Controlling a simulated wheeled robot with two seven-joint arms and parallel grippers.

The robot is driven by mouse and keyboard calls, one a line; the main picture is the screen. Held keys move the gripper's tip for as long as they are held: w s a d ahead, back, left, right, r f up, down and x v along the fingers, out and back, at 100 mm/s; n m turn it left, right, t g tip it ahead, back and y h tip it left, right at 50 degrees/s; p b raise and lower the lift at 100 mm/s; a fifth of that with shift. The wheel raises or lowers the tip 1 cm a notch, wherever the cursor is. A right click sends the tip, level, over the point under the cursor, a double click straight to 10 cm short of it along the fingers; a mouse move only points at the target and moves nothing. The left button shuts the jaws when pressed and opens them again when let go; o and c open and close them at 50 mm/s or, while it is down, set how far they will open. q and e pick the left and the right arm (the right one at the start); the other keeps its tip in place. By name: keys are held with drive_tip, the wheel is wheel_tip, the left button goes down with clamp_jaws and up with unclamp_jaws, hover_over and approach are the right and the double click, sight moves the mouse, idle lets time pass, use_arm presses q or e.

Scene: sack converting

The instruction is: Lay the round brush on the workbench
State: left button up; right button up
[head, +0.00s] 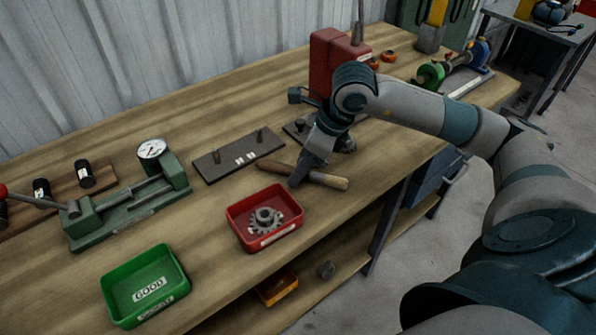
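The round brush (331,181) is on or just above the wooden workbench (215,205), near its front edge, behind and right of the red tray. Its light wooden handle points right, and its thinner brown end points left. My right gripper (299,177) reaches down across the middle of the brush, with the brush showing on both sides of it. The fingers hide the brush's middle, and I cannot see whether they are closed on it. My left gripper is not in view.
A red tray (237,232) with a gear (265,219) sits in front. A green tray (119,316) is at the front left. A dark plate with pegs (222,165) lies behind the brush. A green fixture with a dial (117,216) stands left. A red machine (324,62) stands at the back.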

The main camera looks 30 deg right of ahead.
sight(292, 167)
clamp_jaws()
drive_tip(key=shift+r, duration=0.15)
drive_tip(key=shift+r, duration=0.5)
wheel_tip(292, 167, up, 3)
drive_tip(key=shift+b, duration=0.5)
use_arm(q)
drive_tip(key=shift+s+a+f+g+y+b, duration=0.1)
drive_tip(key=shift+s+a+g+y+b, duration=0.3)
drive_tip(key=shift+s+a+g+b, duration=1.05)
use_arm(e)
drive_tip(key=s+d+r, duration=0.5)
drive_tip(key=d+r, duration=0.1)
drive_tip(key=d, duration=0.4)
drive_tip(key=shift+d+r, duration=0.25)
drive_tip(key=shift+r, duration=0.1)
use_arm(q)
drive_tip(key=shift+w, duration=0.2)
use_arm(e)
drive_tip(key=shift+s, duration=0.1)
